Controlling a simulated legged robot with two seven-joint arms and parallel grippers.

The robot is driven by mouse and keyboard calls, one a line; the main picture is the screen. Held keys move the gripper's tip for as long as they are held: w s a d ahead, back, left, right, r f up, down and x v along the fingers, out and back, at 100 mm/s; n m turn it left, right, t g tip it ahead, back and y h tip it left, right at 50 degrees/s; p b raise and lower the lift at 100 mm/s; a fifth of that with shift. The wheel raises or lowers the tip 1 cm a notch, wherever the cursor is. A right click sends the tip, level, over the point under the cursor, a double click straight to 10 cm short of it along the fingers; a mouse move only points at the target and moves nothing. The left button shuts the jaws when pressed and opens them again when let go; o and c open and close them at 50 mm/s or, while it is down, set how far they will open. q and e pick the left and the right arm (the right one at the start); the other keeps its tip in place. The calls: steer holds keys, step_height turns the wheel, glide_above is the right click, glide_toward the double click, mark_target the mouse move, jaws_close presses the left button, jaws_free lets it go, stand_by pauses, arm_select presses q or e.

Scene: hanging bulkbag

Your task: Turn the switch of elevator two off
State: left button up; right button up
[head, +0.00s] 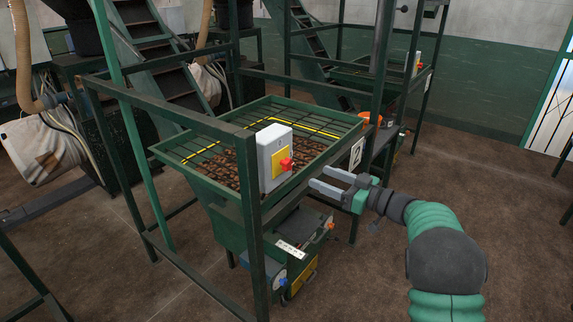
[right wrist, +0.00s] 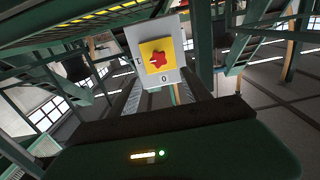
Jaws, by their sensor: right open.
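The switch box of elevator two (head: 274,158) is a light grey box with a yellow plate and a red knob (head: 286,164). It is mounted on the green frame by the hopper, near a sign with the number 2 (head: 356,152). My right gripper (head: 318,178) is open and empty, to the right of the knob and apart from it, its fingers pointing left toward the box. In the right wrist view the red star-shaped knob (right wrist: 158,60) is ahead, beyond the fingers, with a 0 mark below its yellow plate. My left gripper is not in view.
A green hopper (head: 160,152) with a grate and brown pieces inside stands behind the box. Green frame posts and rails (head: 250,225) surround it. Another elevator with a similar red and yellow switch (head: 417,60) stands further back. The brown floor at right (head: 510,200) is clear.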

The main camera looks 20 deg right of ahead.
mark_target(290, 165)
steer(key=x, duration=1.1)
steer(key=shift+w+f+p, duration=0.15)
steer(key=shift+w+p, duration=0.1)
steer(key=shift+p, duration=0.05)
jaws_close()
